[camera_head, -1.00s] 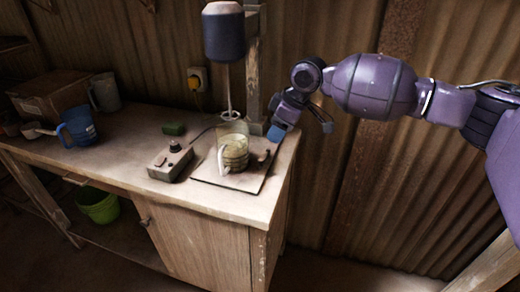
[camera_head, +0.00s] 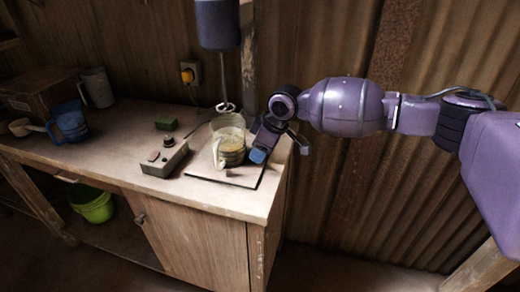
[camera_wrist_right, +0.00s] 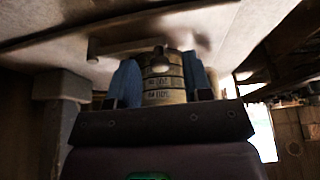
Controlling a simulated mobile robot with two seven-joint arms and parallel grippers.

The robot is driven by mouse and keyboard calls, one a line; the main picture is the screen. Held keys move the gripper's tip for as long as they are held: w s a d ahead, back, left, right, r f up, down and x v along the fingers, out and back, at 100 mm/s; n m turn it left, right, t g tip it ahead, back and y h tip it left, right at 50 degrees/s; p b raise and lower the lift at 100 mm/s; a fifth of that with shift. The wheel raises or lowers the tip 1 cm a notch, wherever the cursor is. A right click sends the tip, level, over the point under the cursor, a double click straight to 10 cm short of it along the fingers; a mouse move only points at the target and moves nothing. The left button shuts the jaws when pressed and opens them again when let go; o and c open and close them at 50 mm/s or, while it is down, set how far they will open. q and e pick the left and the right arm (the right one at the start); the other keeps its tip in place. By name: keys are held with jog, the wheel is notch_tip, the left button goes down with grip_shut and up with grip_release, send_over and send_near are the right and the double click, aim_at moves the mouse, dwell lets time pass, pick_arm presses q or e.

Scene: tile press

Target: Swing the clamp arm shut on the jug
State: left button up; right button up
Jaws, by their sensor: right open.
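The clear jug (camera_head: 228,140) with a pale handle stands upright on the base plate (camera_head: 207,173), below the stirrer (camera_head: 225,107). My right gripper (camera_head: 259,154) is just right of the jug, low over the plate, with a blue fingertip showing. In the right wrist view its two blue fingers (camera_wrist_right: 162,66) are apart. The banded, marked jug side (camera_wrist_right: 163,88) shows between them, beyond the gripper. A grey clamp arm (camera_wrist_right: 125,47) with a rounded knob crosses in front of the jug there. In the head view the gripper hides most of the clamp. My left gripper is not in view.
A control box (camera_head: 165,158) and a green block (camera_head: 166,123) lie left of the plate. A blue jug (camera_head: 70,121) and a grey jug (camera_head: 97,87) stand farther left. The mixer head (camera_head: 217,25) hangs above. The worktop's right edge is close to the gripper.

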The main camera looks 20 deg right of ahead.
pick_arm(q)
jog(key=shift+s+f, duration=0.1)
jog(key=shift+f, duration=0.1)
pick_arm(e)
grip_shut()
jog(key=shift+w+a+r+m+p, duration=0.15)
jog(key=shift+a+r+m+p, duration=0.25)
jog(key=shift+p, duration=0.35)
jog(key=shift+w+m+t+p, duration=0.1)
jog(key=shift+m+t+p, duration=0.2)
jog(key=shift+p, duration=0.05)
jog(key=shift+w+a+m+p, duration=0.15)
jog(key=shift+a+m+p, duration=0.05)
jog(key=shift+m+p, duration=0.1)
jog(key=shift+w+a+f+m+h, duration=0.15)
jog(key=shift+f+m+h, duration=0.15)
jog(key=shift+m, duration=0.1)
grip_release()
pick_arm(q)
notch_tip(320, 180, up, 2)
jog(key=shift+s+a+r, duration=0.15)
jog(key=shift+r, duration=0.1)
